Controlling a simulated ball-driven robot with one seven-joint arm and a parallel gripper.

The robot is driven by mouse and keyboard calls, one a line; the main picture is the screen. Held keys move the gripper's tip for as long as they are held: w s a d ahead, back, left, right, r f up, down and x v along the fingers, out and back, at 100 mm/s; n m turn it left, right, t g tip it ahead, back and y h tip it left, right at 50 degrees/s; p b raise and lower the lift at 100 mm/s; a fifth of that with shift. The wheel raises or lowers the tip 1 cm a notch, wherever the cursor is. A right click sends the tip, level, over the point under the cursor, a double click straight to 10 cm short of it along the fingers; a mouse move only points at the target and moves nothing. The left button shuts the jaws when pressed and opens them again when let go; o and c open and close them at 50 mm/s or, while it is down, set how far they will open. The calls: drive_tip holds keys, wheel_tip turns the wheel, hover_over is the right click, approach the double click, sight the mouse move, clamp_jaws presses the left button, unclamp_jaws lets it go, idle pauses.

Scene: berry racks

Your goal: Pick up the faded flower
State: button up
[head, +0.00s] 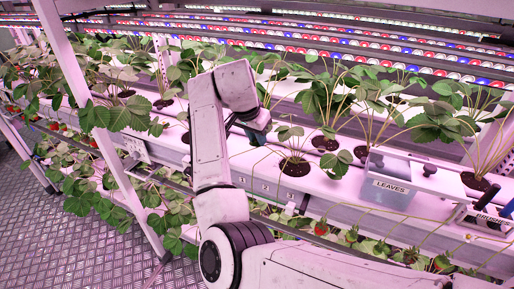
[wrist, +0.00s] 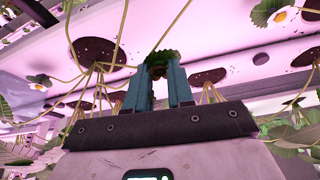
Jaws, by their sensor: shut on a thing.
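In the wrist view, the two teal fingers of my gripper (wrist: 161,75) are close together. A small dark green and brownish thing, which I take for the faded flower (wrist: 162,58), sits between the fingertips; the fingers hide most of it. In the head view, my gripper (head: 260,134) is by the upper rack, left of a potted strawberry plant (head: 295,165). The arm hides most of what it holds there.
A clear bin labelled LEAVES (head: 392,188) stands on the rack to the right, with a dark-handled brush (head: 490,216) beyond it. Thin stems hang around my gripper. A white post (head: 88,105) stands at left.

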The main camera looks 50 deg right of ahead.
drive_tip(key=w+a+r+b, duration=0.3)
drive_tip(key=w+a+r, duration=0.4)
drive_tip(key=w+r, duration=0.2)
drive_tip(key=shift+w+a+r, duration=0.25)
drive_tip(key=shift+w+a, duration=0.15)
drive_tip(key=shift+w, duration=0.85)
drive_tip(key=shift+o, duration=1)
clamp_jaws()
